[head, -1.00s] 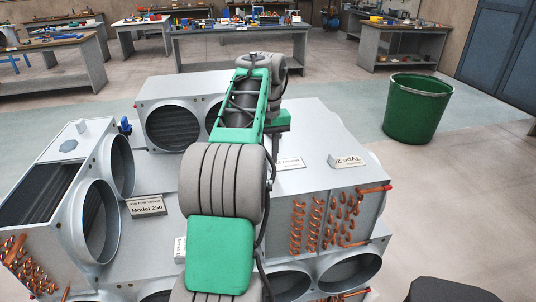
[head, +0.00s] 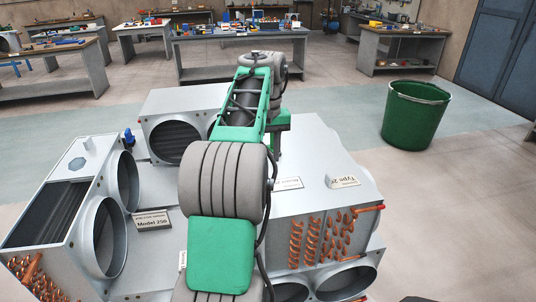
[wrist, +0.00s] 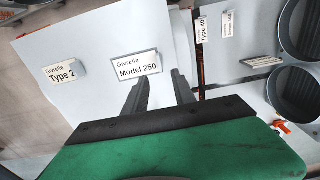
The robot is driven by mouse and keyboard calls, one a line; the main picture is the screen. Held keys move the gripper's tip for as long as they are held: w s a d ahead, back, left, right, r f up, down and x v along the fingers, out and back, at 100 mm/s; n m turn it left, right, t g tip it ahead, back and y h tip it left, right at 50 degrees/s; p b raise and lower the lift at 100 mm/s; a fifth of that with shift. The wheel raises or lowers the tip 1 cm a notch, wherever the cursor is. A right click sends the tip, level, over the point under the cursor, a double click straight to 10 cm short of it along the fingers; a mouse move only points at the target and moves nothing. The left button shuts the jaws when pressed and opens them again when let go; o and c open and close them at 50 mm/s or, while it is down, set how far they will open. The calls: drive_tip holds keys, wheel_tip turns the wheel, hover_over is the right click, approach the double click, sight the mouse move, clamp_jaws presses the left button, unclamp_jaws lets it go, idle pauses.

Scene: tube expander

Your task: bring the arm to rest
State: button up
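My gripper (wrist: 160,78) shows in the wrist view with its two dark fingers apart and nothing seen between them. It is above a pale flat surface (wrist: 92,60), with a "Model 250" label plate (wrist: 137,67) just beyond the fingertips. How far the tips are from the surface I cannot tell. In the head view my grey and green arm reaches forward over the grey metal units, bent down at its far end.
A left unit (head: 62,165) with round ducts, a back unit (head: 178,105) and a right unit with copper coils (head: 335,238) stand close around my arm. A green bin (head: 415,115) is on the floor at right. Workbenches (head: 240,50) line the back. Floor between is clear.

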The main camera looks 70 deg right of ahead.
drive_tip(key=shift+f, duration=0.1)
drive_tip(key=w+a+f+n+h, duration=0.1)
drive_tip(key=w+a+n, duration=0.4)
drive_tip(key=w+a, duration=1.45)
drive_tip(key=a+f+n+t, duration=0.1)
drive_tip(key=a+f+n, duration=0.1)
drive_tip(key=a, duration=0.8)
drive_tip(key=s+a+f+n+t, duration=0.1)
drive_tip(key=a+f, duration=0.4)
drive_tip(key=a, duration=0.6)
drive_tip(key=a+f+n+t+y, duration=0.1)
drive_tip(key=a+f+n, duration=0.3)
drive_tip(key=a, duration=0.7)
drive_tip(key=shift+s, duration=0.3)
